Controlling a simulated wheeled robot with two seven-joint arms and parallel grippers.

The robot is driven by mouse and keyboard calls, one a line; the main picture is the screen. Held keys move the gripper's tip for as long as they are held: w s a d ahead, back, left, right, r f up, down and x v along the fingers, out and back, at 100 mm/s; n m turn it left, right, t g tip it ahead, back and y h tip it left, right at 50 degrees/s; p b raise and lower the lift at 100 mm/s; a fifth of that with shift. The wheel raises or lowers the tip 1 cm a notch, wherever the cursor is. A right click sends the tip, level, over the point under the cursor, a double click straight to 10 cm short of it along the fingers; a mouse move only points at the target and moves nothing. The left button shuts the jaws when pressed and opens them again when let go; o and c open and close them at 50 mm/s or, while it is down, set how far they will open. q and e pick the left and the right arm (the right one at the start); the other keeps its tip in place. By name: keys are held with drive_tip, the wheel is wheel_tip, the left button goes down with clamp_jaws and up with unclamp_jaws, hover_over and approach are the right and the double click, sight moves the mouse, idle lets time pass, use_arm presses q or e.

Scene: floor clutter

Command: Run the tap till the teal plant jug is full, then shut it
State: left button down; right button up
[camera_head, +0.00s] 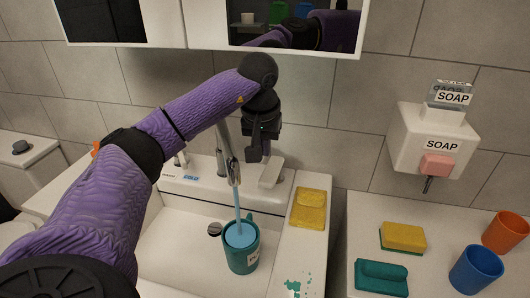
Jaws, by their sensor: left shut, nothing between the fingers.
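The teal jug (241,258) stands upright in the white sink basin, under the tap. A blue stream of water (237,208) runs from the tap spout (231,168) into it. Blue water shows inside near the rim; the exact level is hard to tell. My left arm reaches in from the left, above the basin. My left gripper (257,156) points down just right of the spout, near the tap lever (272,172), and is shut and empty. Whether it touches the lever I cannot tell. My right gripper is not in view.
A yellow sponge (308,208) lies on the sink's right edge, with teal spots nearer me. On the right counter are a yellow-green sponge (403,237), a teal cloth-like block (381,277), a blue cup (475,270) and an orange cup (506,234). A soap dispenser (432,140) hangs on the wall.

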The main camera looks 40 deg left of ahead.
sight(266, 178)
use_arm(q)
drive_tip(key=b+x, duration=0.2)
drive_tip(key=x, duration=0.5)
drive_tip(key=shift+w+f, duration=0.1)
drive_tip(key=shift+f, duration=0.25)
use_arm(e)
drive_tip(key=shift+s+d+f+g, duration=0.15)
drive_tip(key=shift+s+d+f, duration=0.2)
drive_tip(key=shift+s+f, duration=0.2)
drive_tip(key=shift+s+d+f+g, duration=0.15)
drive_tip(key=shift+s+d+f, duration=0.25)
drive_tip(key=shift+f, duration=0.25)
use_arm(q)
drive_tip(key=shift+f, duration=0.1)
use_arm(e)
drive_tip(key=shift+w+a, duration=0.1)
